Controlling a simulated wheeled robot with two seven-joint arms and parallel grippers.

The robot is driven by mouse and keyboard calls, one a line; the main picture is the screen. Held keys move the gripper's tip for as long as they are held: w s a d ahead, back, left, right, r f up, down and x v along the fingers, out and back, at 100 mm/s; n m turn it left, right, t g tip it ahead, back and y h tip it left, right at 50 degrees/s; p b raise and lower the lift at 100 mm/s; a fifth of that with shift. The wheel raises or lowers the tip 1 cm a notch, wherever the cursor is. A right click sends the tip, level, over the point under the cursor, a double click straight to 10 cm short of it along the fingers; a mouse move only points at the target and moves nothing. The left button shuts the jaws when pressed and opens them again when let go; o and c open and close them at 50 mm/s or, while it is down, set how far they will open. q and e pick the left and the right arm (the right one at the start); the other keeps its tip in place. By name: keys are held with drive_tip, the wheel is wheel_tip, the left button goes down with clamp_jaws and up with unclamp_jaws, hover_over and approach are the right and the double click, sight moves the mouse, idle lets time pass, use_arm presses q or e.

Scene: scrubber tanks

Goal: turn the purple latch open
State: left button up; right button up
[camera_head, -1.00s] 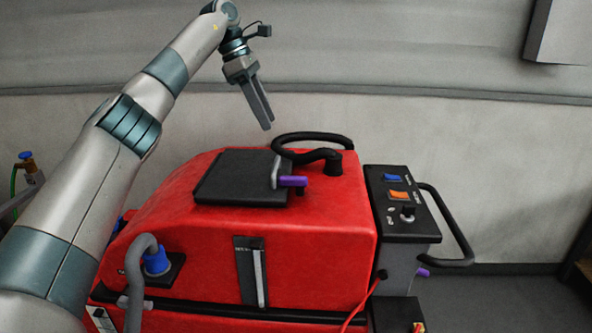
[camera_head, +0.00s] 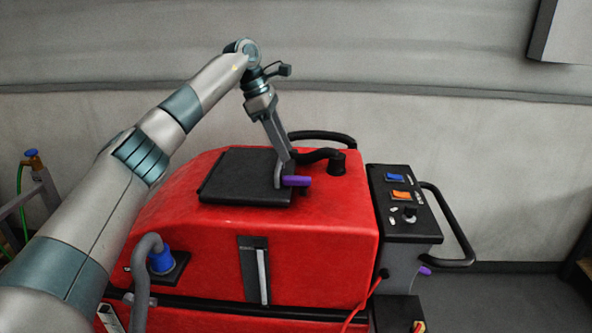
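The purple latch handle (camera_head: 298,181) lies level on the right edge of the black lid (camera_head: 240,190), beside a grey upright bracket (camera_head: 279,175). The lid lies closed on top of the red scrubber tank (camera_head: 320,235). My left gripper (camera_head: 288,157) points down just above and behind the latch, its fingertips close to the bracket's top. Its fingers overlap in this view, so I cannot tell their gap or whether they touch anything. My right gripper is out of view.
A black hose (camera_head: 318,155) curves behind the latch to the tank top. A control panel (camera_head: 402,205) with a black handle (camera_head: 455,225) stands at the right. Another purple piece (camera_head: 425,271) shows below it. A grey hose with a blue connector (camera_head: 161,260) is at front left.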

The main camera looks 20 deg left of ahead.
sight(297, 177)
use_arm(q)
drive_tip(key=p+x, duration=0.2)
drive_tip(key=x, duration=0.6)
drive_tip(key=shift+d+f+p, duration=0.15)
drive_tip(key=shift+f+p, duration=0.2)
drive_tip(key=shift+p, duration=0.05)
clamp_jaws()
